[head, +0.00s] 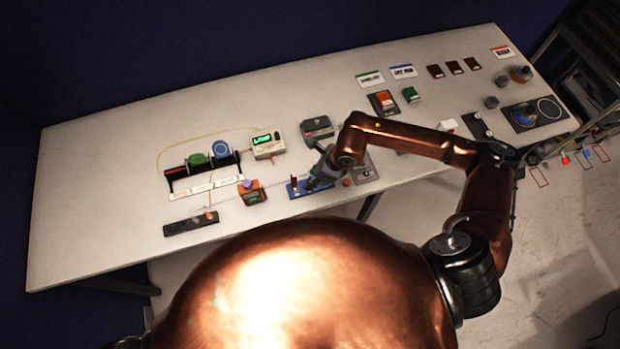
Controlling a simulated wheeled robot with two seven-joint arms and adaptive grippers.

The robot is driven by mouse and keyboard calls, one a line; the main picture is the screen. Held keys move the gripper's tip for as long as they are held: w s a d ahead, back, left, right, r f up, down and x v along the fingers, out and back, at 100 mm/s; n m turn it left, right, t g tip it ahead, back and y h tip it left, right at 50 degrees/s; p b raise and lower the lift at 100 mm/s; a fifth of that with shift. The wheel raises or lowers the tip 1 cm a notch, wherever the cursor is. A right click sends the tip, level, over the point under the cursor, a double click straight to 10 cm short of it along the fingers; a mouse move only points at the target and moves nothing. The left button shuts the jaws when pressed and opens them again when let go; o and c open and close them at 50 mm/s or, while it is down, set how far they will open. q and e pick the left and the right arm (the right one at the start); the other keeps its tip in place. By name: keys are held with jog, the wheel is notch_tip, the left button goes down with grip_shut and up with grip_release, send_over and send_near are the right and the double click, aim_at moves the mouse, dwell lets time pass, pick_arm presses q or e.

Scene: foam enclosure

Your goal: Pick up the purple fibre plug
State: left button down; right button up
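My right gripper (316,182) comes down over a small blue board (293,190) near the table's front edge. Its fingers are small and dark here, so I cannot tell whether they are open or shut. A thin pale purple fibre (275,184) runs from the left, past an orange-and-dark device (251,192), towards the blue board and my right gripper. I cannot make out the purple fibre plug itself; it is too small or hidden by the gripper. My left gripper is not in view.
A rack with green and blue reels (197,160), a meter with a green display (268,146) and a dark strip (190,224) stand to the left. A grey device (317,128) is behind the gripper. The table's far left (90,200) is clear.

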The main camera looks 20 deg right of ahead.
jog(key=c, duration=0.7)
grip_shut()
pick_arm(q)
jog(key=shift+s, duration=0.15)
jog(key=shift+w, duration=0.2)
